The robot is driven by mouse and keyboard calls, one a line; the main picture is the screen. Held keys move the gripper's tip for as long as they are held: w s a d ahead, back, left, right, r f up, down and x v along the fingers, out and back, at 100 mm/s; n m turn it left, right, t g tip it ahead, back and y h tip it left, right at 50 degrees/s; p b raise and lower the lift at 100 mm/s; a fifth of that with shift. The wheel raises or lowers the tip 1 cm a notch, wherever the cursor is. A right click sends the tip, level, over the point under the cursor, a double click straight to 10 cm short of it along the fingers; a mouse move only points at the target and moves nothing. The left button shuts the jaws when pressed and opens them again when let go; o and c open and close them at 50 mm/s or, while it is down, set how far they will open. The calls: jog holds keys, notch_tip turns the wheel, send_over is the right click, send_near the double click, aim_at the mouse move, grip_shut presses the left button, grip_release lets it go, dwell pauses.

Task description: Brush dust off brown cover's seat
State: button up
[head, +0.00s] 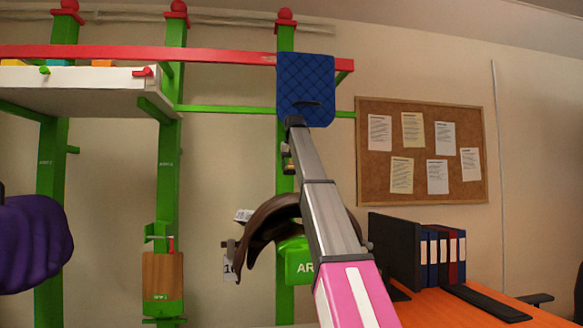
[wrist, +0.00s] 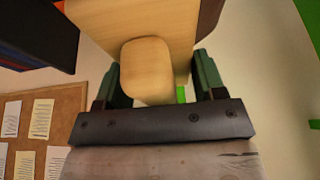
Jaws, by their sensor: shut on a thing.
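The brown cover (head: 268,218) is a curved, saddle-shaped piece draped over a green support (head: 296,262) in the head view. My arm crosses in front of its right side and hides part of it. In the wrist view my gripper (wrist: 158,75) is shut on a pale wooden brush (wrist: 150,62), with a dark green finger on each side. A dark brown patch shows beside the wood at the top of that view; I cannot tell what it is. My gripper is mostly hidden behind my arm in the head view, so contact between brush and seat cannot be told. No dust can be made out.
A blue quilted pad (head: 306,88) hangs from the red beam (head: 200,53). A purple bundle (head: 33,243) is at the left edge. A wooden box (head: 163,275) hangs on a green post. At right are an orange desk (head: 450,310), binders (head: 443,258) and a corkboard (head: 388,190).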

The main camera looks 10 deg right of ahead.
jog(key=shift+w+f, duration=0.1)
jog(key=shift+w, duration=0.35)
jog(key=shift+f, duration=2.95)
jog(key=shift+f, duration=1.6)
jog(key=shift+s, duration=0.1)
jog(key=shift+s+r, duration=0.1)
jog(key=shift+s, duration=5.6)
jog(key=shift+f, duration=0.2)
